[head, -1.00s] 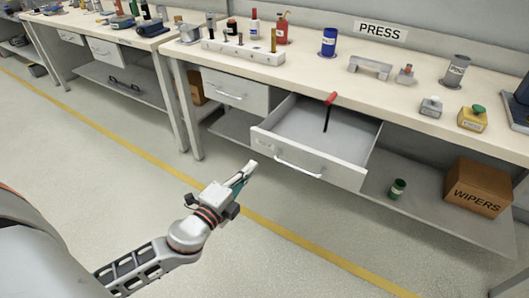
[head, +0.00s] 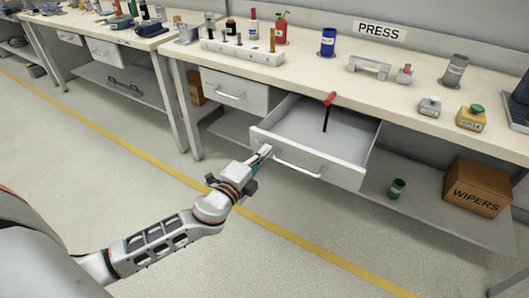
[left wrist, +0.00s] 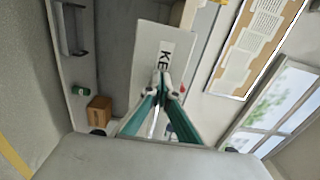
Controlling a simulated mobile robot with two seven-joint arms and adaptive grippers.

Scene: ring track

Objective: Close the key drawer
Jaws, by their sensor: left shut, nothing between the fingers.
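The key drawer (head: 345,172) stands pulled out under the bench top in the head view, with a bar handle on its grey-white front. A red-handled rod (head: 330,99) shows at the open drawer. In the left wrist view the drawer front (left wrist: 148,38) carries a label with the letters KE (left wrist: 165,55); the rest is hidden behind my fingers. My left gripper (head: 265,150) is shut and empty, its tips at the front's left part, left of the handle. It also shows in the left wrist view (left wrist: 162,78). I cannot tell whether the tips touch the front. My right gripper is not in view.
A closed drawer (head: 235,91) is to the left under the bench top (head: 300,75). Below, the shelf (head: 430,210) holds a green can (head: 397,188) and a WIPERS box (head: 478,187). Several small items stand on the bench. The floor in front is clear.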

